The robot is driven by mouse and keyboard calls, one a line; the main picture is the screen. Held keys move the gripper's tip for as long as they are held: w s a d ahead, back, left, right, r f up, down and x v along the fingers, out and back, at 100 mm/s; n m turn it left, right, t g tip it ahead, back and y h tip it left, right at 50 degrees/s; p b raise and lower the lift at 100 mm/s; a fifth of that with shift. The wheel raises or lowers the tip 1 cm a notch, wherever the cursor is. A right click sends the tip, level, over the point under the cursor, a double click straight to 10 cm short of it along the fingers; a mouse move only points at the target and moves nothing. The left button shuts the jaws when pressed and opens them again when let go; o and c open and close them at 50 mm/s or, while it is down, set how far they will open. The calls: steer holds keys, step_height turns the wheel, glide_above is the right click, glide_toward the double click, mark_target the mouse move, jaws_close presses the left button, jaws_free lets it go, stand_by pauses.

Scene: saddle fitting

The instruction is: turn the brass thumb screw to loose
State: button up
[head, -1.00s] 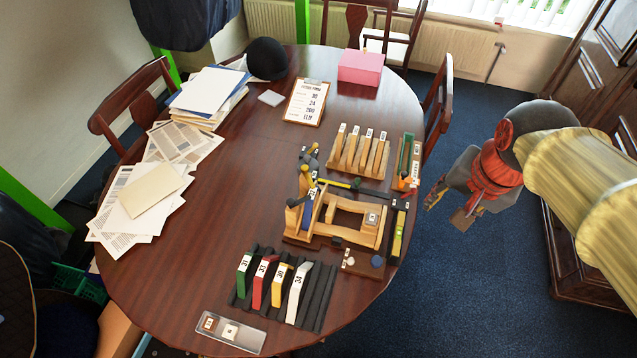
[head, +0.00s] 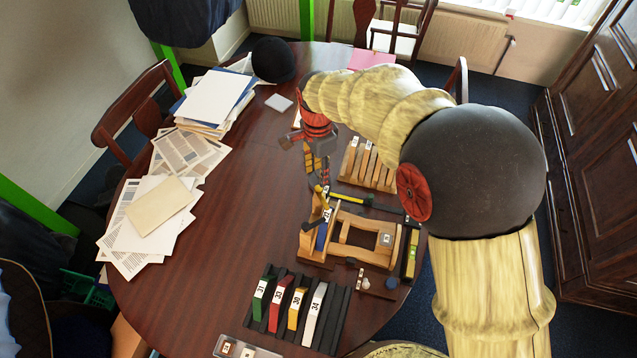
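The wooden saddle fixture (head: 345,254) sits on the right part of the table, with a blue piece (head: 322,234) in its left side. A small yellow piece (head: 318,189) at the top of the fixture's left end may be the brass thumb screw; it is too small to be sure. My gripper (head: 317,172) points down just above this piece, with its striped fingers over the fixture's left end. I cannot tell whether the fingers touch anything or how far apart they are. My gripper hides the grey part seen there earlier.
A rack of numbered coloured pieces (head: 339,325) stands in front of the fixture. A wooden slotted rack (head: 352,166) stands behind it, partly hidden by my arm. A yellow level (head: 411,255) lies at the right. Papers (head: 150,225) cover the left; the table's middle-left is clear.

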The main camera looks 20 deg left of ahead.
mark_target(319, 188)
step_height(319, 188, down, 7)
steer(key=shift+d+r+b, duration=0.1)
steer(key=shift+r+b, duration=0.05)
steer(key=shift+b, duration=0.5)
steer(key=shift+c, duration=0.8)
steer(key=c, duration=0.7)
jaws_close()
